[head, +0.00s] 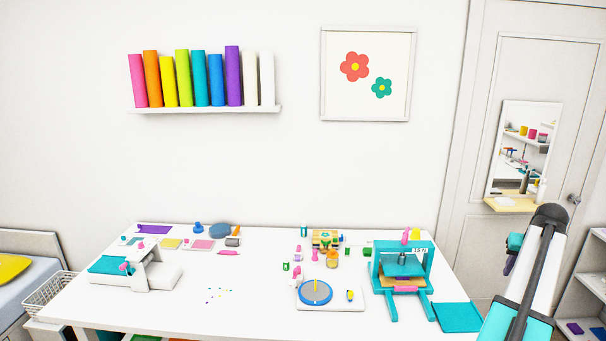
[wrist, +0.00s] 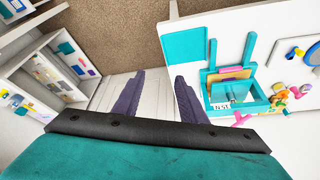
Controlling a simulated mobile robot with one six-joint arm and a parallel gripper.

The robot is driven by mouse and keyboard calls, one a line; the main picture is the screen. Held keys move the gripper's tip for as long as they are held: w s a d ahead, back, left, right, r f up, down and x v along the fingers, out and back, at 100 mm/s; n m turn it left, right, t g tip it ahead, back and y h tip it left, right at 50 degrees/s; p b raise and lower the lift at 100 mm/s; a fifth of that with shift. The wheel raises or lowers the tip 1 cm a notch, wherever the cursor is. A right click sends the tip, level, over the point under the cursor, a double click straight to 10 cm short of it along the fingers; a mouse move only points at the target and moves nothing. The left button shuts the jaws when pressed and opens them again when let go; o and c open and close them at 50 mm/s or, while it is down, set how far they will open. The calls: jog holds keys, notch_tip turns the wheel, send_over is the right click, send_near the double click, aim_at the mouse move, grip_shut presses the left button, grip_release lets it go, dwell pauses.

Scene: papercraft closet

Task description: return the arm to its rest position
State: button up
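My arm (head: 537,275) is raised at the right side of the head view, folded in front of the door. My gripper (wrist: 157,82) shows in the wrist view with its two dark purple fingers apart and nothing between them. In the head view it is mostly hidden behind my arm, with only a small teal and purple part showing. It is off the right end of the white table (head: 150,308), clear of the things there.
A teal press (head: 388,277) and a teal mat (head: 458,317) are at the table's right end, nearest my arm. The door (head: 470,150) with a mirror is behind the arm. Shelves (wrist: 52,72) stand at the left in the wrist view; brown floor (wrist: 125,25) lies between.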

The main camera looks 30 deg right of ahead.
jog(key=w+a+f+n+y+b, duration=0.1)
jog(key=w+a+f+y+b, duration=0.1)
jog(key=w+a+f, duration=0.9)
jog(key=w+a+f+n+y+b, duration=0.1)
jog(key=w+a+f+n, duration=0.1)
jog(key=w+a+f, duration=0.75)
jog(key=w+a+f+n+g+y+b, duration=0.2)
jog(key=a+f+g+b, duration=0.1)
jog(key=a+f, duration=1.75)
jog(key=s+a+f+n+g+b, duration=0.1)
jog(key=s+a+f, duration=0.2)
jog(key=a+f, duration=0.55)
jog(key=s+a+f+n+g+b, duration=0.1)
jog(key=s+a+f+n, duration=0.2)
jog(key=a, duration=1)
jog(key=s+a+f+n+g+b, duration=0.1)
jog(key=s+a+f, duration=0.4)
jog(key=s+a, duration=0.2)
jog(key=s+a+f+n+g+h+b, duration=0.1)
jog(key=s+a+f+g+b, duration=0.1)
jog(key=s+a+f, duration=0.3)
jog(key=s+a, duration=0.3)
jog(key=s, duration=0.2)
jog(key=shift+f, duration=0.35)
jog(key=shift+s, duration=0.1)
